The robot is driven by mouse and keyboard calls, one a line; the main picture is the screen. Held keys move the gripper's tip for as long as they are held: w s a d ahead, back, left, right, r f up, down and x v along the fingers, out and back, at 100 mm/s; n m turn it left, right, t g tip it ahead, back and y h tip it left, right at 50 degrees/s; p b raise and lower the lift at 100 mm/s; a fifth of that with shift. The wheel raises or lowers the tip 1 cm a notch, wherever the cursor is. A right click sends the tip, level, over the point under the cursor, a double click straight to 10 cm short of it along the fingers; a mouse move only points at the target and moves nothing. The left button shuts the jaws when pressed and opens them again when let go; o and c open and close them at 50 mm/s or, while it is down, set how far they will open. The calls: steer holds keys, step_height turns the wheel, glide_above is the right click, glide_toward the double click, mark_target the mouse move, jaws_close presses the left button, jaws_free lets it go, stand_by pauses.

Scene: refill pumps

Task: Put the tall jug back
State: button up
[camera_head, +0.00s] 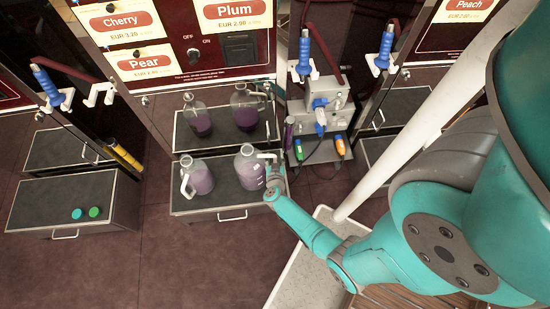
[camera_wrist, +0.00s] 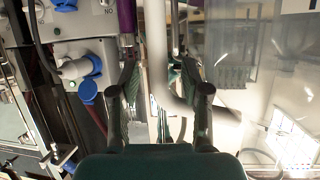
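A tall clear jug (camera_head: 249,168) with purple liquid and a white handle stands upright on the right of the lower pull-out shelf (camera_head: 222,203). My gripper (camera_head: 272,178) is at its right side, by the handle. In the wrist view the white handle (camera_wrist: 158,70) passes between the fingers of my gripper (camera_wrist: 157,75), with gaps on both sides, so the gripper looks open around it. The jug's clear body (camera_wrist: 235,75) fills the right of that view. In the head view my wrist hides the fingertips.
A shorter jug (camera_head: 197,179) stands to the left on the same shelf. Two more jugs, one left (camera_head: 198,118) and one right (camera_head: 244,110), stand on the upper shelf (camera_head: 222,140). A pump unit (camera_head: 320,105) with blue fittings stands close on the right.

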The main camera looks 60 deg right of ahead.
steer(key=shift+s+f, duration=0.1)
steer(key=shift+a, duration=0.15)
steer(key=v, duration=1.1)
steer(key=shift+a+r, duration=0.3)
steer(key=shift+s, duration=0.1)
steer(key=s+a+r+n+t+y, duration=0.2)
steer(key=s+a+r+n+y, duration=0.2)
steer(key=r, duration=0.8)
steer(key=s+a+r+n+t+y, duration=0.3)
steer(key=s+a+r, duration=0.5)
steer(key=r, duration=0.4)
steer(key=s+a+r+n+t+y, duration=0.2)
steer(key=s+a+r+n+y, duration=0.2)
steer(key=r, duration=0.8)
steer(key=s+a+n, duration=0.1)
steer(key=s+a, duration=0.1)
steer(key=shift+a+r+t+y, duration=0.3)
steer(key=shift+a+r+t, duration=0.05)
steer(key=shift+r+t, duration=0.05)
